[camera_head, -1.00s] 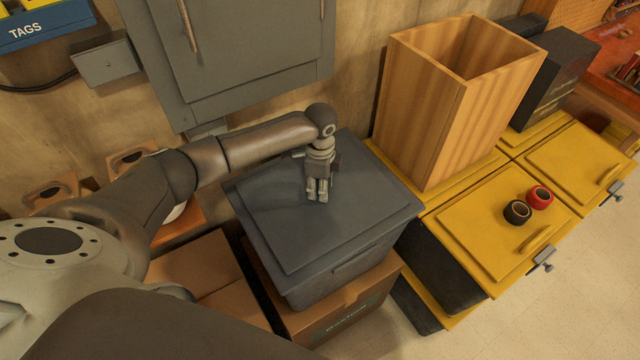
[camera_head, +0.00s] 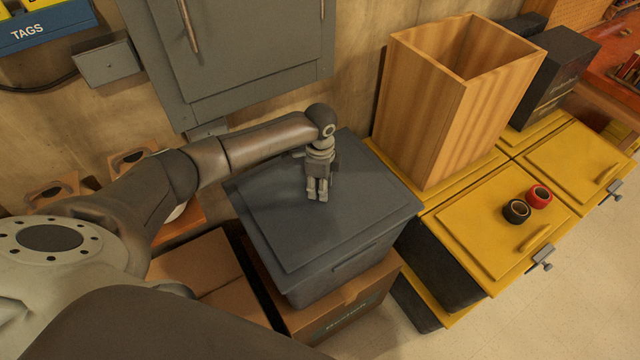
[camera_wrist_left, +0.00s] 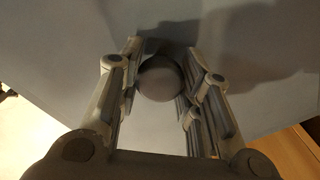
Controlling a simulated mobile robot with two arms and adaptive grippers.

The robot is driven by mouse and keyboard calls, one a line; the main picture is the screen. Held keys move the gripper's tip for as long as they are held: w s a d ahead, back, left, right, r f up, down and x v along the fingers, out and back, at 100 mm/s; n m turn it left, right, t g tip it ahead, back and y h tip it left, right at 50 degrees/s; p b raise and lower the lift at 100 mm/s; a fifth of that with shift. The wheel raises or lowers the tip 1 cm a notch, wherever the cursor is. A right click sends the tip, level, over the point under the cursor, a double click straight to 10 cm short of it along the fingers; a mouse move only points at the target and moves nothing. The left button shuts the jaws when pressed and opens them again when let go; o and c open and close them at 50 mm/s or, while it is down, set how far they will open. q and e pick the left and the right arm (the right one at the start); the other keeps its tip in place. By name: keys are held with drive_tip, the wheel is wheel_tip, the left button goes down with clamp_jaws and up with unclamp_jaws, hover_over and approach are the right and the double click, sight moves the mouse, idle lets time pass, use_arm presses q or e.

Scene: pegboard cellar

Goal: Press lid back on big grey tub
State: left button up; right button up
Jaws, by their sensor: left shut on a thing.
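The big grey tub (camera_head: 345,273) stands on a cardboard box in the middle of the head view. Its flat blue-grey lid (camera_head: 365,205) lies over the top, and no clear gap shows along the near edges. The far edge is partly hidden by my arm. My left gripper (camera_head: 317,194) points down at the middle of the lid. In the left wrist view, its fingers (camera_wrist_left: 161,62) are closed around a round grey knob (camera_wrist_left: 160,80) on the lid (camera_wrist_left: 150,125). My right gripper is not in view.
The cardboard box (camera_head: 345,318) is under the tub. A tall open wooden bin (camera_head: 430,120) stands close on the right, on yellow-lidded crates (camera_head: 490,225) with two tape rolls (camera_head: 517,211). A grey wall cabinet (camera_head: 245,50) hangs behind. Floor is clear at lower right.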

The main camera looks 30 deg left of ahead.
use_arm(q)
drive_tip(key=o, duration=1.7)
drive_tip(key=shift+r+p, duration=3.55)
drive_tip(key=shift+p, duration=0.2)
clamp_jaws()
